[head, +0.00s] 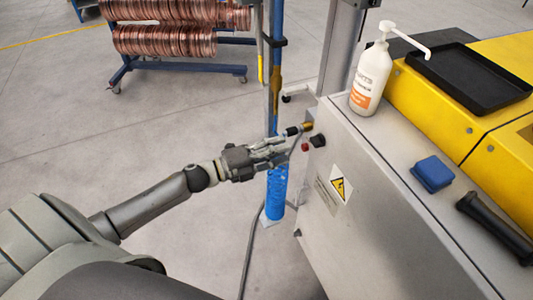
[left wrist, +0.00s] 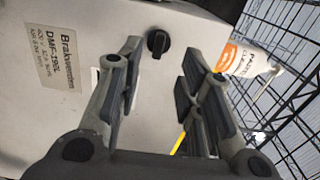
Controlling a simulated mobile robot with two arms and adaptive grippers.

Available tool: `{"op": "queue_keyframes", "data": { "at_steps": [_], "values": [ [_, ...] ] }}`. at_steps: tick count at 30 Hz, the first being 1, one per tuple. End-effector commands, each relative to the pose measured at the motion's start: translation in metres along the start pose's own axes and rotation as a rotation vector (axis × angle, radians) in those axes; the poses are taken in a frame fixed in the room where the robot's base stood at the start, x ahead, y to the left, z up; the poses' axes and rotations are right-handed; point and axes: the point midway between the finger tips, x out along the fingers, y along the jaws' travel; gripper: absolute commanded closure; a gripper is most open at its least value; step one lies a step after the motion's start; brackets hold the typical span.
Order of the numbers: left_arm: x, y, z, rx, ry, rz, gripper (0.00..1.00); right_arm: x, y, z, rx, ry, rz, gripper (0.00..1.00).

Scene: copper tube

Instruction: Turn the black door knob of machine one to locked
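The black door knob (head: 317,140) is on the upper grey side panel of the machine (head: 375,215) in the head view. In the left wrist view the knob (left wrist: 158,43) is small and dark, with its grip bar roughly upright; I cannot read any position marks. My left gripper (head: 284,149) points at this panel from the left, short of the knob. In the left wrist view its two fingers are apart (left wrist: 162,60), with the knob between and beyond the tips, and nothing is held. My right gripper is not in view.
A red button (head: 305,147) and a brass-and-black fitting (head: 300,129) sit beside the knob. A white pump bottle (head: 371,78), blue block (head: 432,174) and black tray (head: 468,76) are on top. A blue post (head: 276,190) stands close behind my gripper. Copper coils (head: 165,40) lie behind.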

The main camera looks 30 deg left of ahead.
Motion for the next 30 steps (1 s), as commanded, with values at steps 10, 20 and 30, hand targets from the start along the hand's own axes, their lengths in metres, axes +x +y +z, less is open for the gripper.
{"op": "queue_keyframes", "data": {
  "at_steps": [10, 20, 30],
  "values": [
    [-0.032, 0.0, 0.0, 0.0, 0.0, 0.001, 0.66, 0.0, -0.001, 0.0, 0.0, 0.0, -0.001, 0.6],
    [-0.033, 0.0, 0.0, 0.001, 0.0, 0.0, 0.66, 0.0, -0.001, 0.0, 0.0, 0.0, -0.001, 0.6],
    [-0.037, 0.018, 0.01, -0.054, -0.05, 0.021, 0.66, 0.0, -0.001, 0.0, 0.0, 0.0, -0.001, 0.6]
  ]
}}
